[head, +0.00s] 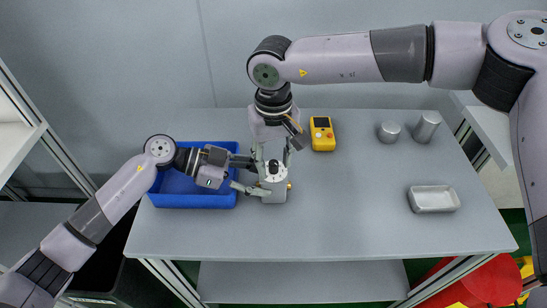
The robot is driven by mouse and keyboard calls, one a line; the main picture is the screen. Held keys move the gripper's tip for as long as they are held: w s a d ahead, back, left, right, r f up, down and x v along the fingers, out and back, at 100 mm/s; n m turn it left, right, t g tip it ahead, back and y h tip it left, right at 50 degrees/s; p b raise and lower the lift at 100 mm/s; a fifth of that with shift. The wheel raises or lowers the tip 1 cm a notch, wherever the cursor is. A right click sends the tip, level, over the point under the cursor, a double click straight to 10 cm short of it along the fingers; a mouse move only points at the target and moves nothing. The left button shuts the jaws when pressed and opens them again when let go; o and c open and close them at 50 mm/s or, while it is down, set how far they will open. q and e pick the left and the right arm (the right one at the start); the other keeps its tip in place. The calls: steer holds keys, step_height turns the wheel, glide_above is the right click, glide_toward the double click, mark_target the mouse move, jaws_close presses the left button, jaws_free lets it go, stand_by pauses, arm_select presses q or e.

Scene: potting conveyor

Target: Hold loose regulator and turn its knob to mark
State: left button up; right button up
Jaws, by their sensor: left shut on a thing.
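My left gripper (260,177) comes from the left and is shut on the regulator. My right gripper (273,158) points down from above, its fingers spread apart on either side of the knob. Whether those fingers touch the knob is not clear. The mark on the regulator is too small to make out.
A blue bin (193,200) lies left of the regulator, under my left arm. A yellow meter (322,134) lies behind, to the right. The table (340,225) is clear in front.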

jaws_close()
stand_by(0.3)
